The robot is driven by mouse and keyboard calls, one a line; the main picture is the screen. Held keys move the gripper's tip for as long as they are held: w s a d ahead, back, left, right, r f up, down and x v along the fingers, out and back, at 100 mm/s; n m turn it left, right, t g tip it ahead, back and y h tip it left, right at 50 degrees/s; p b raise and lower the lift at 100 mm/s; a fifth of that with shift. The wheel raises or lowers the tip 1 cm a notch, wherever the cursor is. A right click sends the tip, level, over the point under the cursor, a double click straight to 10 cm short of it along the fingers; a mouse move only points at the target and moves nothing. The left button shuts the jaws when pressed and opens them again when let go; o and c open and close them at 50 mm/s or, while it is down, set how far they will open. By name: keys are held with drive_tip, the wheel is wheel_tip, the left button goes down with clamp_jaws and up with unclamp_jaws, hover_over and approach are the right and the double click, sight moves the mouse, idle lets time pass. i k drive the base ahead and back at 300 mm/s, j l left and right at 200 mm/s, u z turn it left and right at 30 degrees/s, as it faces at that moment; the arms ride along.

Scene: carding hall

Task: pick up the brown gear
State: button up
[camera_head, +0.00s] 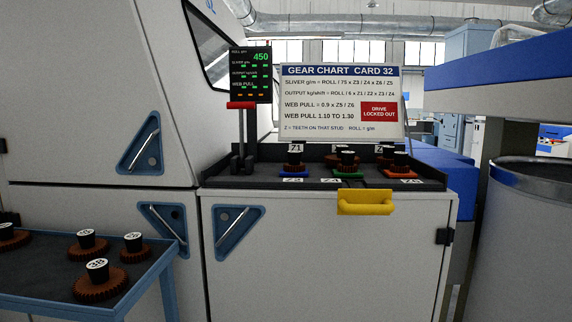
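Several brown gears with black hubs and white numbered tops are in view. On the blue-edged table at lower left, the largest and nearest brown gear (101,290) lies flat. Two smaller brown gears lie behind it, one at the left (84,254) and one at the right (134,256). Another brown gear (10,242) is cut by the left picture edge. More brown gears sit on the black tray of the machine, such as one at the right (400,171) by an orange marker. Some there are partly hidden by others. My gripper is not in view.
The blue-edged table (151,276) stands before the pale machine (325,262). The black tray (255,182) has a raised rim, a red-topped lever (241,106) and a gear chart sign (340,101). A yellow handle (365,203) juts out below. A grey drum (525,240) stands at right.

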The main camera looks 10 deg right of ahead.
sight(294, 164)
drive_tip(key=z, duration=1.4)
drive_tip(key=i+j+z, duration=0.1)
drive_tip(key=i, duration=0.2)
drive_tip(key=i+j+z, duration=0.1)
drive_tip(key=i+j, duration=0.1)
drive_tip(key=j, duration=0.2)
drive_tip(key=i+j, duration=0.1)
drive_tip(key=j, duration=0.15)
drive_tip(key=i+j, duration=0.1)
drive_tip(key=j, duration=0.2)
